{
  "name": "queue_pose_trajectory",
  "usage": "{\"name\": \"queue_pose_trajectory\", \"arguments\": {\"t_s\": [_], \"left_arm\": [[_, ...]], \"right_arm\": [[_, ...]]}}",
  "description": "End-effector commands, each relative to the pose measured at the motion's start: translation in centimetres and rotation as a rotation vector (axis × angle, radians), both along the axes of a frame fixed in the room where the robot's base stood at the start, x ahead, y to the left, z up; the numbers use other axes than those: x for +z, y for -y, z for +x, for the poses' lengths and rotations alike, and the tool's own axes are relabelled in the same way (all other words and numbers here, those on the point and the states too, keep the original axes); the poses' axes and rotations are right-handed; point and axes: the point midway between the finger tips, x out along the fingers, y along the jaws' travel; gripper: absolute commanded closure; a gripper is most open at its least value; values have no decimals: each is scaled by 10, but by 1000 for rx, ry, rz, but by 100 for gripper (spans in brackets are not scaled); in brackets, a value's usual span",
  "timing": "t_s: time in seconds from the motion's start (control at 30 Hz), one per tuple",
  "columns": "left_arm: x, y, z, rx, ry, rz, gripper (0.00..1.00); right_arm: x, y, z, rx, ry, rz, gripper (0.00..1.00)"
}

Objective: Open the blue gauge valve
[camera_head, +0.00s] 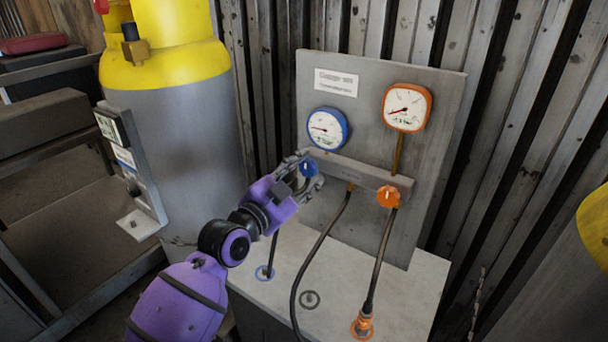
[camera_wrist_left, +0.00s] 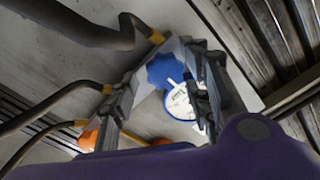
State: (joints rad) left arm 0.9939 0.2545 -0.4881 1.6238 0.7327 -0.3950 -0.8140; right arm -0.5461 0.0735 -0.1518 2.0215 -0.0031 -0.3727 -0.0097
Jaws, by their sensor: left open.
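The blue gauge valve (camera_head: 308,168) is a small blue knob on the grey manifold bar, below the blue-rimmed gauge (camera_head: 327,128). In the left wrist view the blue knob (camera_wrist_left: 164,69) lies between the fingers, with the white gauge face (camera_wrist_left: 180,103) behind it. My left gripper (camera_head: 311,171) is open, with one finger on each side of the blue knob. It also shows in the left wrist view (camera_wrist_left: 163,78). I cannot tell whether the fingers touch the knob. My right gripper is in neither view.
An orange knob (camera_head: 388,196) sits on the bar's right end, below an orange gauge (camera_head: 407,107). Dark hoses (camera_head: 322,242) hang from the bar to the pale bench top (camera_head: 415,280). A grey and yellow tank (camera_head: 185,130) stands at the left.

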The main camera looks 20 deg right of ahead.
Motion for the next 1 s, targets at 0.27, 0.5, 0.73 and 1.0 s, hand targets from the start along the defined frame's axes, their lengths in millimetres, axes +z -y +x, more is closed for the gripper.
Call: {"name": "queue_pose_trajectory", "arguments": {"t_s": [0.27,0.5,0.73,1.0], "left_arm": [[0,0,0,0,0,0,67],[-1,0,0,-1,-1,0,97],[-1,1,-1,-2,-20,-12,97],[0,2,-2,-4,-124,-93,97]], "right_arm": [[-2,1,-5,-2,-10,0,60],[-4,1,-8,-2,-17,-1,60],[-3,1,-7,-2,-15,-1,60],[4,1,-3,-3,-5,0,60]]}}
